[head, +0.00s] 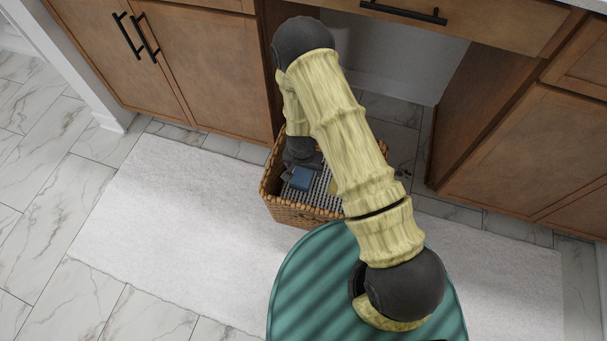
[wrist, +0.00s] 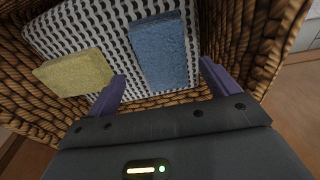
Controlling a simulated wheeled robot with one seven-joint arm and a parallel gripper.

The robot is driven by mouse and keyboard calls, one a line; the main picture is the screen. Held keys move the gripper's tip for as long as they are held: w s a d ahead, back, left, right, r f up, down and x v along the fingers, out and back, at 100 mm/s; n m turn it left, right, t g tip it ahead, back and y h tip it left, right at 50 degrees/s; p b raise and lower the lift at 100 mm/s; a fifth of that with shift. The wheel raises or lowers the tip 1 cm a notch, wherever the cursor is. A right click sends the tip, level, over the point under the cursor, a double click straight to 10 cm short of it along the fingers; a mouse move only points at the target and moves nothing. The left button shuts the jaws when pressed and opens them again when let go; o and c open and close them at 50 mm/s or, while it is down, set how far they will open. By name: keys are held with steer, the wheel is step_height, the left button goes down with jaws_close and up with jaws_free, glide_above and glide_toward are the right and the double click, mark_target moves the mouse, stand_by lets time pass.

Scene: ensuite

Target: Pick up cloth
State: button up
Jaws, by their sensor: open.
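A black-and-white patterned cloth (wrist: 105,32) lies spread inside the wicker basket (wrist: 270,45). In the head view the cloth (head: 319,197) shows only in part, beside my arm. A blue sponge-like block (wrist: 158,50) and a yellow one (wrist: 75,73) lie on the cloth. My gripper (wrist: 163,73) is open, its two purple fingers pointing into the basket. The blue block shows between and beyond the fingertips, and the yellow block is left of the left finger. Nothing is held. I cannot tell whether the fingertips touch anything. In the head view my arm hides part of the basket.
The basket (head: 290,215) stands on a white rug (head: 170,210), by the open space under the counter. Brown cabinets (head: 215,65) stand to the left and right of that space. The basket's woven walls surround the fingers closely. Rug and tiled floor to the left are clear.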

mark_target(303, 173)
steer(key=f+b, duration=0.2)
steer(key=f, duration=0.1)
steer(key=f+b, duration=0.1)
steer(key=f, duration=0.1)
steer(key=shift+w+a, duration=0.1)
steer(key=shift+w, duration=0.3)
steer(key=c, duration=1.2)
steer(key=shift+o, duration=0.2)
steer(key=shift+r, duration=0.15)
step_height(303, 173, up, 10)
steer(key=p, duration=0.5)
